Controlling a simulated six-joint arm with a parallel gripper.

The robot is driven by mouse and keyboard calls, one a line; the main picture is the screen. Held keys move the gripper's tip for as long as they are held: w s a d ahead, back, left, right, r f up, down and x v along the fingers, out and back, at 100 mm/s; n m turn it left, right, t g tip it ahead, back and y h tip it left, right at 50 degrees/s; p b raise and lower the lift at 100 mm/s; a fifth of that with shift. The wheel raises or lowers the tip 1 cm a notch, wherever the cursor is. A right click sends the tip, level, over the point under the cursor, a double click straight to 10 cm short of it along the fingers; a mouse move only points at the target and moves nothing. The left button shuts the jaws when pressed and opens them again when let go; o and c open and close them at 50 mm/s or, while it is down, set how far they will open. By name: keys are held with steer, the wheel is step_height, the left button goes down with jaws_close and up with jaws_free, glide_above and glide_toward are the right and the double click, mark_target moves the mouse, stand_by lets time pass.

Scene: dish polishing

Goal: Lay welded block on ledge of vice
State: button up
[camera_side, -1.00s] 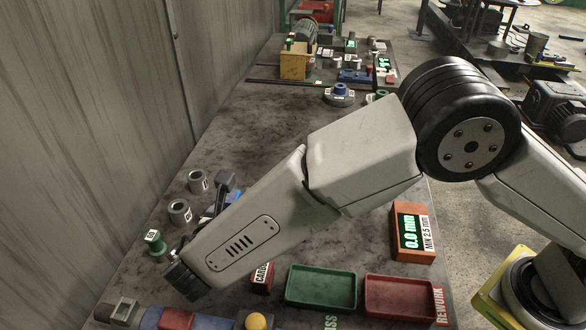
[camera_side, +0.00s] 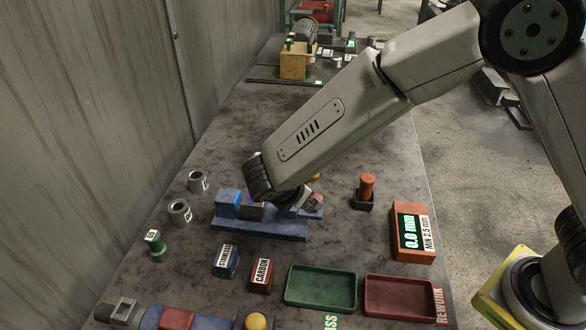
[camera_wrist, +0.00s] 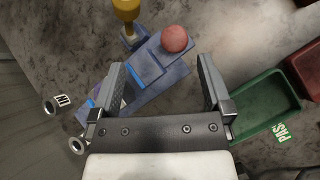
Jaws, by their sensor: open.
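The blue vice (camera_side: 262,230) stands on the bench with a raised block-like jaw (camera_side: 230,202) at its left end. In the wrist view the vice (camera_wrist: 157,72) lies diagonally below my gripper, with a red ball (camera_wrist: 174,39) at its upper end. My gripper (camera_wrist: 160,65) is open, pointing down over the vice, its fingers wide apart and no object clearly held between them. In the side view my gripper (camera_side: 282,207) hides the vice's middle. I cannot pick out the welded block for certain; it may be hidden by the gripper or its fingers.
Blue STAINLESS (camera_side: 226,262) and red CARBON (camera_side: 262,275) blocks stand before the vice. Green (camera_side: 320,308) and red (camera_side: 400,317) trays lie right of them. Grey cylinders (camera_side: 180,212) stand left. A gauge box (camera_side: 413,232) and orange-topped post (camera_side: 367,187) stand right.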

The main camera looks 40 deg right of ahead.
steer(key=s+d+m+y, duration=0.3)
steer(key=s+d+m, duration=0.3)
steer(key=d+m, duration=0.2)
steer(key=s+d+r+m+g+y, duration=0.1)
steer(key=s+d+m+y, duration=0.3)
steer(key=s+d+m, duration=0.3)
steer(key=d+m, duration=0.1)
steer(key=m, duration=0.3)
steer(key=shift+d+m+y, duration=0.25)
steer(key=shift+m+y, duration=0.05)
steer(key=shift+m, duration=0.1)
steer(key=shift+w+r, duration=0.1)
